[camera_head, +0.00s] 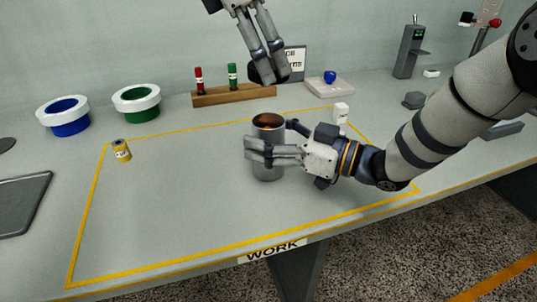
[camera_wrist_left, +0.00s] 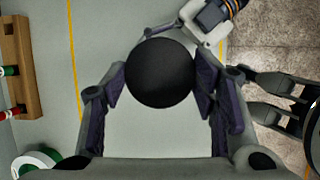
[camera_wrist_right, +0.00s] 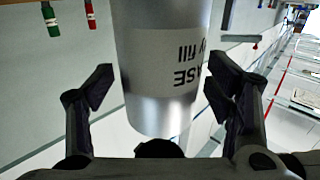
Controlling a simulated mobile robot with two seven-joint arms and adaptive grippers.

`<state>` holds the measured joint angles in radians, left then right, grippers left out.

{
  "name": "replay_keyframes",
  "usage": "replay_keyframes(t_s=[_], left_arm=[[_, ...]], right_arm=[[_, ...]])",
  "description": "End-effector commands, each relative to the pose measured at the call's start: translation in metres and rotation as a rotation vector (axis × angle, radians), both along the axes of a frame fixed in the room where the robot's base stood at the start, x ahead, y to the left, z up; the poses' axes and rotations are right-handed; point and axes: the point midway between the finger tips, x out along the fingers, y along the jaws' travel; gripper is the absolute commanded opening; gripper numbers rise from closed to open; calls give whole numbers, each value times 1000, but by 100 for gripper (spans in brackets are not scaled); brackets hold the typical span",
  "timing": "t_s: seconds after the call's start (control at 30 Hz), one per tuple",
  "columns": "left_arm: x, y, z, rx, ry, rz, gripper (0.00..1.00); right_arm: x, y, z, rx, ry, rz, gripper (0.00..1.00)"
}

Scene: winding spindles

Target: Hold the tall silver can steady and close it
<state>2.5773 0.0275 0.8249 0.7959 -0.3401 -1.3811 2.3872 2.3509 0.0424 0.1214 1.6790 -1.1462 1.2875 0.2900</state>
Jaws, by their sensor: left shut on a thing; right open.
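The tall silver can (camera_head: 268,172) stands upright inside the yellow-lined work area, its top open and something orange-brown visible inside. My right gripper (camera_head: 272,140) is open around the can's upper part, one finger on its near side; in the right wrist view the can (camera_wrist_right: 165,70) stands between the two spread fingers, with gaps beside it. My left gripper (camera_head: 270,66) is above and behind the can, shut on a round black lid (camera_head: 263,72). The lid also shows as a black disc between the fingers in the left wrist view (camera_wrist_left: 160,73). It is apart from the can.
A wooden rack (camera_head: 232,95) with red and green spools stands at the back. Blue (camera_head: 68,130) and green (camera_head: 140,113) white-rimmed bins are at the left, with a small yellow can (camera_head: 121,151) near them. A grey tray (camera_head: 22,205) lies far left. The front-left work area is clear.

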Motion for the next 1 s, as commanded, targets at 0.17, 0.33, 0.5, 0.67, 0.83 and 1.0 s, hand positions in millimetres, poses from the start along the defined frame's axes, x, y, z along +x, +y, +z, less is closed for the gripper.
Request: replay_keyframes(t_s=[0.17,0.33,0.5,0.67,0.83,1.0], left_arm=[[0,0,0,0,0,0,39],[0,0,0,0,0,0,39],[0,0,0,0,0,0,39],[0,0,-6,0,1,-1,39],[-1,0,-32,-2,0,-1,39],[0,1,-49,-6,-3,0,39]], right_arm=[[0,0,0,0,0,0,74],[0,0,0,0,0,0,49],[0,0,0,0,-1,0,10],[0,0,0,0,-1,0,0],[0,0,0,0,-1,0,0],[0,0,0,0,-1,0,0]])
